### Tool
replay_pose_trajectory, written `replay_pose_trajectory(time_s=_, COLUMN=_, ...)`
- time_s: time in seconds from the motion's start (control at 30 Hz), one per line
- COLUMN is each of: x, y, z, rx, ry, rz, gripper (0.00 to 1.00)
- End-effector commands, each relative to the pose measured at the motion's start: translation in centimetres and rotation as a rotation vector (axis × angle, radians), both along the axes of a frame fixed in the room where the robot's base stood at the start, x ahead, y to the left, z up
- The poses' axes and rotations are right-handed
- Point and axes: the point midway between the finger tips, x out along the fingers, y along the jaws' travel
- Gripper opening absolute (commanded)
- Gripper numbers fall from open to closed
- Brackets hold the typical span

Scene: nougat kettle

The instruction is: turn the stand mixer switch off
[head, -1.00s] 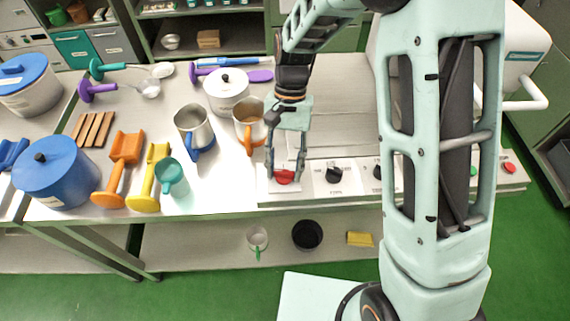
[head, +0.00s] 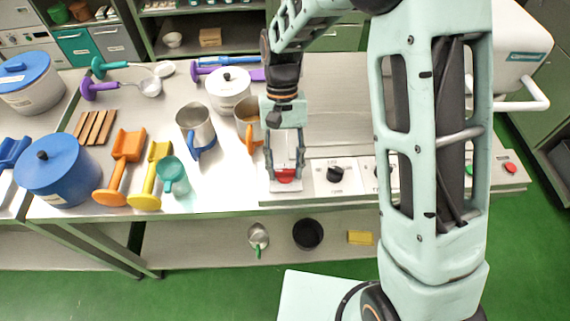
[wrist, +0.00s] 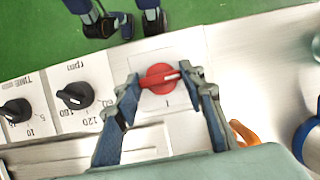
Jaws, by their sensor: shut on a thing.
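In the head view the red switch (head: 286,175) is at the panel's left end. My gripper (wrist: 165,82) is shut on the switch, one finger on each side of the knob. In the head view my gripper (head: 286,168) reaches down over it. The pointer lies roughly across the wrist picture; the plate's marks are mostly too small to read.
Two black knobs (wrist: 75,96) (wrist: 16,111) stand beside the switch. An orange-handled metal jug (head: 247,120) and a blue-handled jug (head: 196,125) stand left of my gripper. Green and red buttons (head: 510,168) are at the panel's right end.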

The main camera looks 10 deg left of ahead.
Motion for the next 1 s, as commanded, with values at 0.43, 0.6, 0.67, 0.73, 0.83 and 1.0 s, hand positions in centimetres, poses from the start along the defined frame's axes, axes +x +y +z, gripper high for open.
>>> replay_pose_trajectory(time_s=0.43, x=0.0, y=0.0, z=0.0, rx=0.001, ry=-0.001, rz=0.001, gripper=0.55)
replay_pose_trajectory(time_s=0.6, x=0.5, y=0.1, z=1.1, rx=0.001, ry=-0.002, rz=0.0, gripper=0.55)
replay_pose_trajectory(time_s=0.67, x=0.9, y=0.3, z=2.0, rx=0.002, ry=-0.005, rz=0.0, gripper=0.55)
replay_pose_trajectory(time_s=0.73, x=1.5, y=0.4, z=3.3, rx=0.003, ry=-0.004, rz=-0.001, gripper=0.55)
replay_pose_trajectory(time_s=0.83, x=2.3, y=0.6, z=5.4, rx=0.003, ry=-0.005, rz=-0.001, gripper=0.55)
replay_pose_trajectory(time_s=1.0, x=3.5, y=0.9, z=8.5, rx=0.002, ry=-0.004, rz=0.001, gripper=0.55)
